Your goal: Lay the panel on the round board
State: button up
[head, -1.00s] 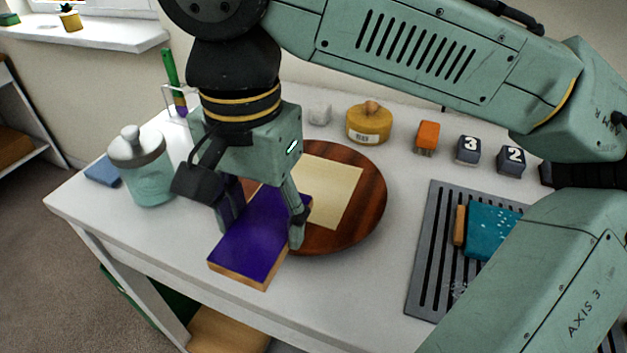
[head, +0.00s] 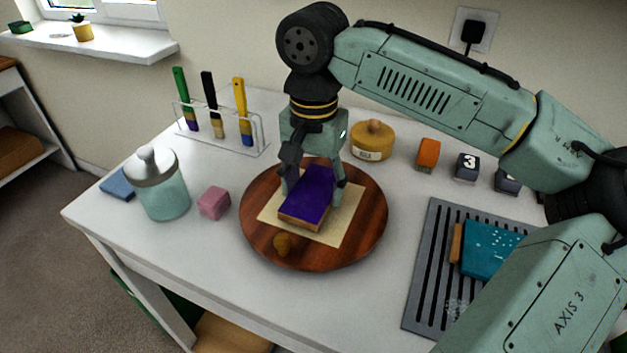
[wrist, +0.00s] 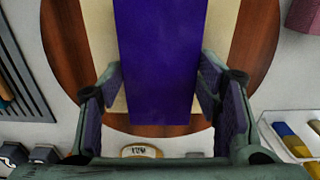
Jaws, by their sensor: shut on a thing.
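The purple panel (head: 308,190) with pale wooden edges is over the cream sheet (head: 340,225) on the brown round board (head: 376,200). My gripper (head: 312,185) is shut on its sides near the far end, pointing down. I cannot tell whether the panel's underside touches the sheet. In the wrist view the panel (wrist: 160,60) runs between the two fingers (wrist: 165,95), with the board (wrist: 65,40) and sheet (wrist: 220,35) beneath it.
A pink cube (head: 214,203) and lidded jar (head: 163,195) stand left of the board. A brush rack (head: 222,140) is behind left, a yellow pot (head: 372,142) behind right. A grey slatted rack (head: 421,280) bears a teal panel (head: 487,248) at right.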

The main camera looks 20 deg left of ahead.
aim_at(313, 190)
jog(key=shift+f, duration=0.25)
jog(key=shift+f, duration=0.15)
jog(key=o, duration=1.3)
notch_tip(313, 190, up, 12)
jog(key=shift+r+b, duration=0.2)
jog(key=shift+b, duration=0.25)
